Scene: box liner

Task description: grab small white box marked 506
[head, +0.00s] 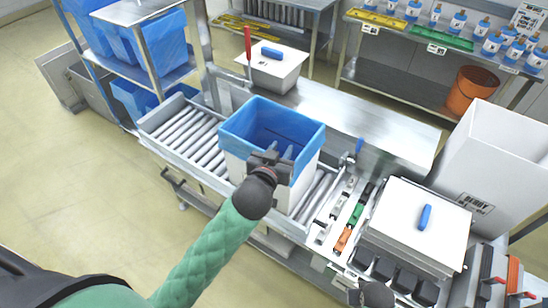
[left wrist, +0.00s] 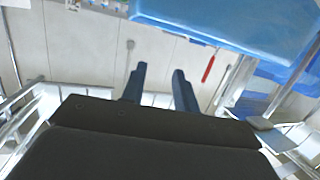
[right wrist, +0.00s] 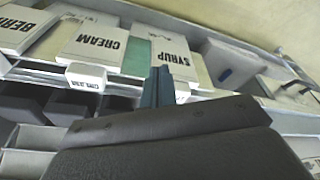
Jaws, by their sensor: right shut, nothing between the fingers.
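In the right wrist view, a small white box (right wrist: 86,77) with a dark printed mark stands in front of a box marked CREAM (right wrist: 95,45); I cannot read its mark for certain as 506. My right gripper (right wrist: 164,80) is shut and empty, just right of that small box and in front of the box marked SYRUP (right wrist: 170,60). In the head view only a dark part of my right arm shows at the bottom edge. My left gripper (head: 280,152) is open and empty, over the near side of a white box with a blue liner (head: 235,135).
The lined box stands on a roller conveyor (head: 195,140). A white lidded box (head: 420,220) and a tall white bin (head: 500,150) stand to the right. Small coloured items (head: 350,220) lie in a narrow rack. Dark compartments (right wrist: 60,105) lie below the boxes in the right wrist view.

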